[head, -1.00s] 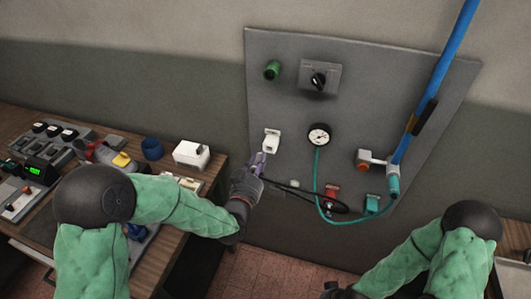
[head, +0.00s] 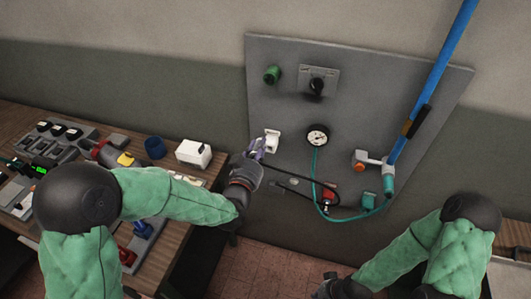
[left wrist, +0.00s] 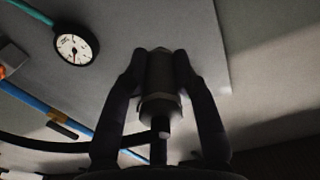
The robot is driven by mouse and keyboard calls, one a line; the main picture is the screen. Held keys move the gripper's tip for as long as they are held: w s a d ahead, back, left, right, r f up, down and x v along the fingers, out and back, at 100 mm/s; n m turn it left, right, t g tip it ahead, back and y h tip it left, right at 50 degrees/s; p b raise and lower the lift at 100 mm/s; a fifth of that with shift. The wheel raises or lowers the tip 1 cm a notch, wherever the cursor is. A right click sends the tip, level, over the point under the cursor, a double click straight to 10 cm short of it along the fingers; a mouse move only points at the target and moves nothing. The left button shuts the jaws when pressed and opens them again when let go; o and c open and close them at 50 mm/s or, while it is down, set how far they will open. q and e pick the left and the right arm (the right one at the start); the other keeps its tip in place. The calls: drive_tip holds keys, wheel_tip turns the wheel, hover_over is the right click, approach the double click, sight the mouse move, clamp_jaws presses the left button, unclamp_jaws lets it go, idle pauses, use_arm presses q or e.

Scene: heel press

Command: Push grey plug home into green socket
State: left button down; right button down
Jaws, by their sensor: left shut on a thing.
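My left gripper (head: 257,148) is close to the wall panel, beside a white fitting (head: 273,136); I cannot tell whether they touch. In the left wrist view its two fingers (left wrist: 160,68) are shut around the sides of the grey plug (left wrist: 160,75), a dark cylinder with a collar and a stem towards the wrist. The plug is mostly hidden by the fingers in the head view. A round green socket (head: 272,75) is on the panel's upper left, above and apart from the gripper. My right gripper (head: 325,286) is low at the bottom edge, dark and small; its jaws are unclear.
A blue pipe (head: 437,80) runs along the right. A black cable hangs near my left gripper. A cluttered bench (head: 205,175) stands left.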

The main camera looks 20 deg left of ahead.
sight(258, 145)
use_arm(q)
wheel_tip(258, 145, up, 17)
drive_tip(key=p, duration=1)
idle(0.9)
drive_tip(key=shift+w+f, duration=0.1)
drive_tip(key=shift+f, duration=0.05)
drive_tip(key=shift+w+d+b, duration=0.1)
drive_tip(key=shift+w+b, duration=0.9)
drive_tip(key=shift+w, duration=1.45)
drive_tip(key=shift+b, duration=0.85)
idle(0.7)
drive_tip(key=shift+w+b, duration=0.3)
drive_tip(key=shift+w, duration=0.65)
